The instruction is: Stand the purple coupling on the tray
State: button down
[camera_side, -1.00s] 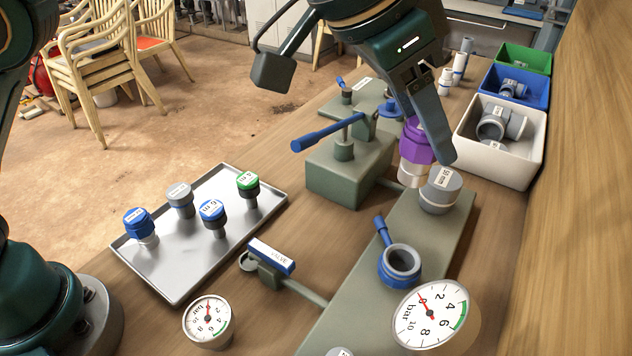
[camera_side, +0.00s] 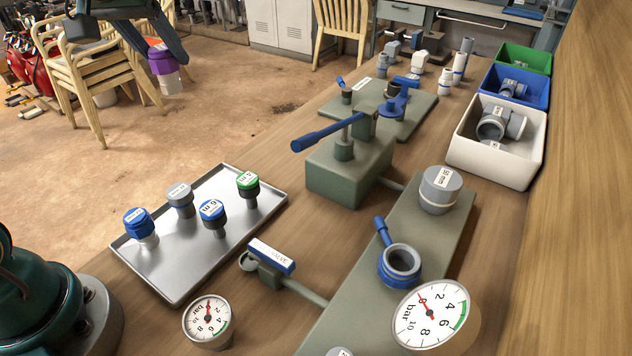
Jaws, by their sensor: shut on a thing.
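The purple coupling (camera_side: 162,58) has a purple cap above a pale lower part. It hangs upright in the air at the upper left of the side view, high over the floor background. My gripper (camera_side: 160,45) is at the top edge of the picture, shut on the coupling; much of the gripper is out of frame. The tray (camera_side: 172,281) is a flat silver-grey tray on the wooden table at lower left. It lies lower in the picture than the coupling and apart from it.
Several capped fittings stand on the tray, three with blue or grey caps and a green-capped one (camera_side: 248,184). A pressure gauge (camera_side: 208,318) and a valve handle (camera_side: 271,256) stand close to its right. The tray's front part is bare. Bins (camera_side: 497,160) line the far right.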

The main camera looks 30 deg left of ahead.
jog(key=s+a+f+n+g+y, duration=0.1)
jog(key=s+a+n+y, duration=0.15)
jog(key=s+a, duration=0.35)
notch_tip(320, 180, down, 8)
jog(key=h, duration=0.1)
jog(key=shift+n, duration=0.35)
jog(key=shift+w+d+f, duration=1.25)
jog(key=shift+d+f, duration=0.35)
jog(key=shift+f, duration=0.15)
jog(key=shift+w+d+f, duration=1.2)
jog(key=shift+d+f, duration=0.4)
jog(key=shift+f, duration=0.2)
jog(key=shift+w+d+f, duration=1.25)
jog(key=shift+d+f, duration=0.35)
jog(key=shift+f, duration=0.15)
jog(key=shift+f, duration=0.1)
jog(key=shift+c, duration=1.7)
grip_release()
